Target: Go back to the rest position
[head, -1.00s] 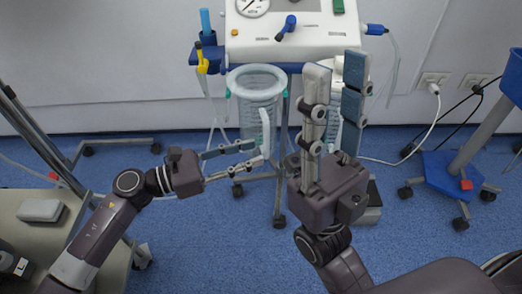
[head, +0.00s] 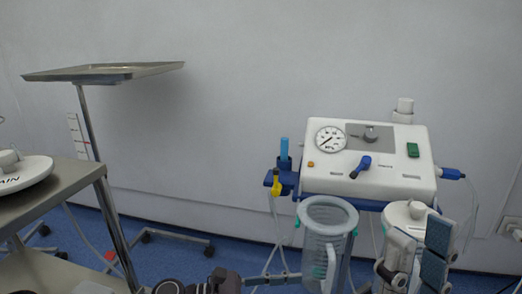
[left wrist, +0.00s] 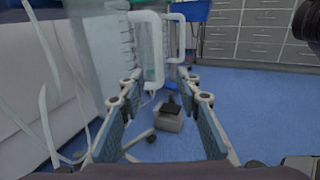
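My right gripper (head: 420,248) is at the bottom right of the head view, in front of the suction machine. In the left wrist view my left gripper (left wrist: 160,88) shows two fingers spread apart and empty. A clear jar with a white handle (left wrist: 152,45) is ahead of them.
The white suction machine (head: 372,160) with a gauge stands by the wall, its clear jar (head: 325,240) hanging in front. A metal tray (head: 105,72) on a stand and a table edge (head: 60,190) are at left. Grey drawers (left wrist: 260,35) stand beyond open blue floor.

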